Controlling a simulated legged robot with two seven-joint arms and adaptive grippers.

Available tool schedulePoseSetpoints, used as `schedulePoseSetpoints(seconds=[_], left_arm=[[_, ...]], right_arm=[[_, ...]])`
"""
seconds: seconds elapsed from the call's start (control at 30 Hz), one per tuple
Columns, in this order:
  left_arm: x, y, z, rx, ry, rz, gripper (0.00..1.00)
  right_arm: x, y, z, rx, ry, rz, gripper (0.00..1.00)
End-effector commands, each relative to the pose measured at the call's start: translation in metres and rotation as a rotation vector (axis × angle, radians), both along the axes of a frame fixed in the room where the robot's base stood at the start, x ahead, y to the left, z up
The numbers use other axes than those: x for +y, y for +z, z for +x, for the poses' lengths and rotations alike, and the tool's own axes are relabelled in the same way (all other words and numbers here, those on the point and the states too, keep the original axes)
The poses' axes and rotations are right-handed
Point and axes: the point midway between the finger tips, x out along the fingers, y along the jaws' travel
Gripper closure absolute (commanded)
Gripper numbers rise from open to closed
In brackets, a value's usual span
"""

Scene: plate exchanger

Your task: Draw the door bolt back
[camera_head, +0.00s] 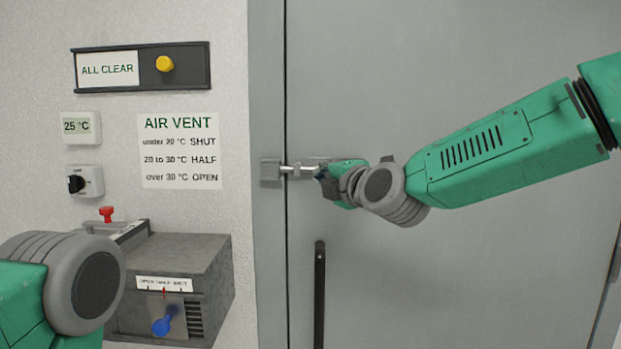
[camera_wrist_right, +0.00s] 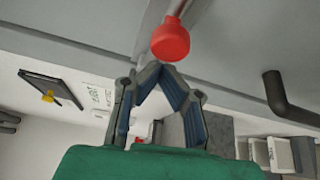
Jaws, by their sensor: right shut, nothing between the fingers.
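The door bolt (camera_head: 290,168) is a silver rod at mid height on the grey door (camera_head: 440,70). In the head view it spans the gap at the door's left edge and reaches the grey keeper (camera_head: 270,170) on the frame. Its red knob (camera_wrist_right: 170,42) shows in the right wrist view and is hidden in the head view. My right gripper (camera_head: 320,173) is at the bolt's right end. In the wrist view its fingertips (camera_wrist_right: 158,72) are together and empty, just below the knob; contact cannot be told. My left arm shows at lower left, its gripper out of view.
A black vertical door handle (camera_head: 319,295) is below the bolt. Left on the wall are an ALL CLEAR panel (camera_head: 140,67), an AIR VENT sign (camera_head: 180,150), a dial (camera_head: 85,181) and a grey vent box (camera_head: 215,262) with a blue knob (camera_head: 162,326).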

Motion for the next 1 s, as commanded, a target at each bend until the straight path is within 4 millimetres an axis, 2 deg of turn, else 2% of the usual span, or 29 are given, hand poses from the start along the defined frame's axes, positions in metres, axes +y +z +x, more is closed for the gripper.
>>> schedulePoseSetpoints(seconds=[0.3,0.6,1.0], left_arm=[[0.000,-0.001,0.000,0.000,-0.001,-0.001,0.43],[0.000,-0.009,0.000,0.000,-0.001,0.000,0.43],[0.000,-0.009,0.000,0.000,-0.001,0.000,0.43]], right_arm=[[0.001,0.000,0.000,0.000,-0.001,-0.002,1.00],[-0.026,0.000,0.000,-0.001,-0.001,-0.004,1.00],[-0.027,-0.001,0.001,0.000,-0.002,-0.002,1.00]])
